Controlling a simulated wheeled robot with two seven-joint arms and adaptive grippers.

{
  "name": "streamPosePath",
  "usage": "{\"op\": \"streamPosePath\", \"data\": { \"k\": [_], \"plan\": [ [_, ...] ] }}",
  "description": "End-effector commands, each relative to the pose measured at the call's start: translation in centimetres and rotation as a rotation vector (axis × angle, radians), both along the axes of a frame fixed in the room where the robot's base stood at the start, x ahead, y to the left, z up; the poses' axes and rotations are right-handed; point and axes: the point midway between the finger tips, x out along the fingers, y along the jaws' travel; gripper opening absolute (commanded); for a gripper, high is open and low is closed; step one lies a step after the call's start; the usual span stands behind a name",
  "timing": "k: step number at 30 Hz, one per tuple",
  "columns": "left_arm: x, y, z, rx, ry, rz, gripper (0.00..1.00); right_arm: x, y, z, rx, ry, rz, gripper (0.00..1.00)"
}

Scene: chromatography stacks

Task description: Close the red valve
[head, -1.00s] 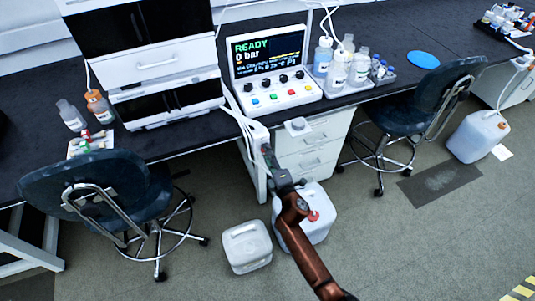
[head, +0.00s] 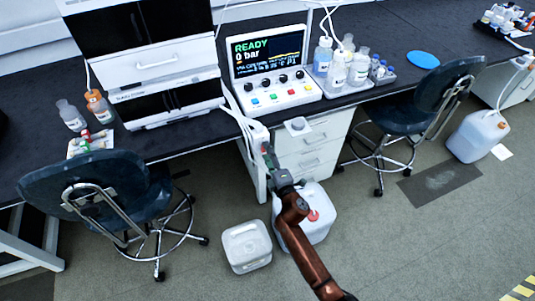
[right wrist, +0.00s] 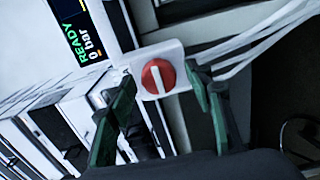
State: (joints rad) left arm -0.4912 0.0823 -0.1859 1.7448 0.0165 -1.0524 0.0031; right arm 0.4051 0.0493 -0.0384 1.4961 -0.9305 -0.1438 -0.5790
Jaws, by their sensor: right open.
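The red valve (right wrist: 158,77) is a round red knob with a white bar across it, on a white box. In the right wrist view its face is between the fingertips of my right gripper (right wrist: 160,79), which is open, with one green finger to each side. I cannot tell whether the fingers touch the knob. My left gripper is not in view.
The instrument panel (head: 268,68) reading "READY 0 bar" stands on the bench above the box. White tubes (head: 236,112) run down beside it. A drawer cabinet (head: 315,145) is to the right. White canisters (head: 247,247) stand on the floor below. Stools (head: 95,190) stand to either side.

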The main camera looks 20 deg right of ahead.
Motion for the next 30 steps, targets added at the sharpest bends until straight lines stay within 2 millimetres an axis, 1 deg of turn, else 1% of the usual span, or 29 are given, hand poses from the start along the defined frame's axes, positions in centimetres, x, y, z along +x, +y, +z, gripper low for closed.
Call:
{"op": "streamPosePath", "data": {
  "k": [2, 4, 8, 15, 21, 25, 30],
  "plan": [
    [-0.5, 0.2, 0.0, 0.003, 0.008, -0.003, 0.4, 0.0, 0.0, 0.0, -0.001, -0.001, 0.0, 0.47],
    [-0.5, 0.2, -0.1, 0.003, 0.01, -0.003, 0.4, -0.3, 0.0, 0.0, -0.001, 0.0, 0.0, 0.47],
    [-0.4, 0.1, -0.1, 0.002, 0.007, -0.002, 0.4, -1.9, -0.2, -0.1, -0.002, 0.002, -0.001, 0.47],
    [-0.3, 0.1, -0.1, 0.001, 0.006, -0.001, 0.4, -6.9, -0.3, -0.1, 0.0, 0.002, -0.001, 0.47],
    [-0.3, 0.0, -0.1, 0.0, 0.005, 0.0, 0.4, -10.3, -0.4, -0.1, 0.001, 0.002, -0.001, 0.47],
    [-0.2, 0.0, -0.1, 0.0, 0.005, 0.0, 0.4, -11.6, -0.4, 0.0, 0.0, 0.001, 0.0, 0.47],
    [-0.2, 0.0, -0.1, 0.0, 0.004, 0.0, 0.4, -12.0, -0.4, 0.0, 0.0, 0.0, 0.0, 0.47]
  ]
}}
